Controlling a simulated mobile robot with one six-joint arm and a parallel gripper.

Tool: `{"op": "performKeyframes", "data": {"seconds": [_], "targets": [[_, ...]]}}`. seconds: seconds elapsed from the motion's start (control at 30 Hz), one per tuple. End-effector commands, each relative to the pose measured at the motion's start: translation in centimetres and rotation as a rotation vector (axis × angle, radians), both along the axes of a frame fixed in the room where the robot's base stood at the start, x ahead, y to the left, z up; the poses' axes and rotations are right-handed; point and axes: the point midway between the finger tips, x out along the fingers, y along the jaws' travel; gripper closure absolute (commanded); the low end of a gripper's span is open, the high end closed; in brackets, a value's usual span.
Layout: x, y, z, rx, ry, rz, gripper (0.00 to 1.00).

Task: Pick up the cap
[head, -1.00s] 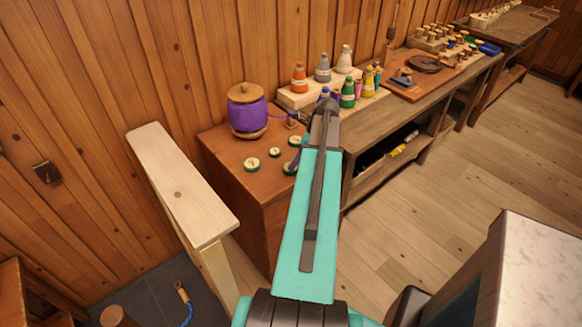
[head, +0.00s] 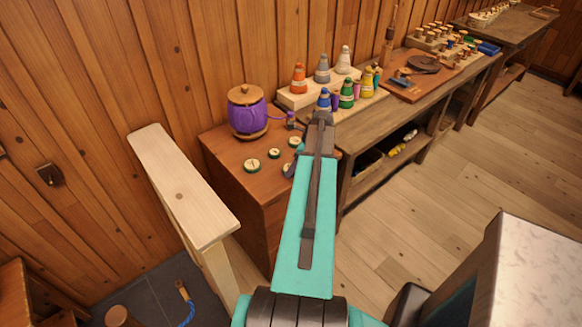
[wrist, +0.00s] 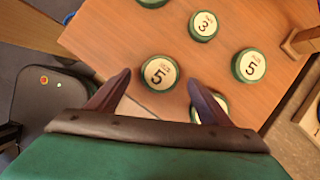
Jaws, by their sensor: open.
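Several round caps with green rims and cream tops lie on a brown wooden cabinet top. In the wrist view, one cap marked 5 (wrist: 159,73) lies between the fingertips of my open gripper (wrist: 160,80) in the picture; whether the jaws are down around it or above it I cannot tell. A cap marked 3 (wrist: 204,26) and another marked 5 (wrist: 249,65) lie beyond it. One more cap (wrist: 222,104) is partly hidden by the right finger. In the head view, caps show left of my arm (head: 251,164), and my arm hides most of the gripper.
A purple spool (head: 248,118) with wooden ends stands at the back of the cabinet top (head: 228,155). Coloured cones, including a blue one (head: 324,100), stand to the right. A pale plank (head: 180,185) stands at left. The cabinet top's front left is clear.

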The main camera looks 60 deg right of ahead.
Motion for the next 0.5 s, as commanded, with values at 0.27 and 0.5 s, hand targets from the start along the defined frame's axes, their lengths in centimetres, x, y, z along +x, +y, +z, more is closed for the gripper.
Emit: {"op": "performKeyframes", "data": {"seconds": [0.27,0.5], "targets": [[0.7,0.1,-1.5,0.0,0.0,0.001,0.27],[0.7,0.2,-1.6,0.0,0.0,0.001,0.27]]}}
